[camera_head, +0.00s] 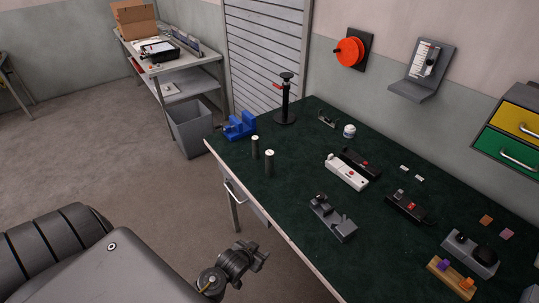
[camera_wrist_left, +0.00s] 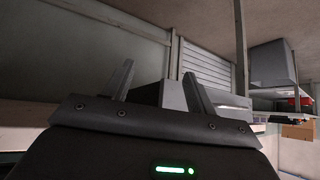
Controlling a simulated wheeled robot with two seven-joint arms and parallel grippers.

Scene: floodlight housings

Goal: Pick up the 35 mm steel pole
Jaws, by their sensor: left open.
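Two short dark grey poles with pale tops stand upright on the green bench top (camera_head: 300,215), near its left edge. The farther pole (camera_head: 255,148) looks slightly slimmer than the nearer pole (camera_head: 269,164). I cannot tell from the frames which is the 35 mm one. My left gripper (camera_head: 257,254) is off the bench's front edge, below and left of the poles in the head view, apart from them. In the left wrist view its two fingers (camera_wrist_left: 160,82) are spread with nothing held between them. No pole shows in that view. My right gripper is not in view.
A blue vise (camera_head: 240,126) and a black post stand (camera_head: 285,104) stand behind the poles. A grey fixture (camera_head: 332,218) and a white-and-red device (camera_head: 346,172) lie to the right. A grey bin (camera_head: 194,127) is on the floor beyond. Bench surface around the poles is clear.

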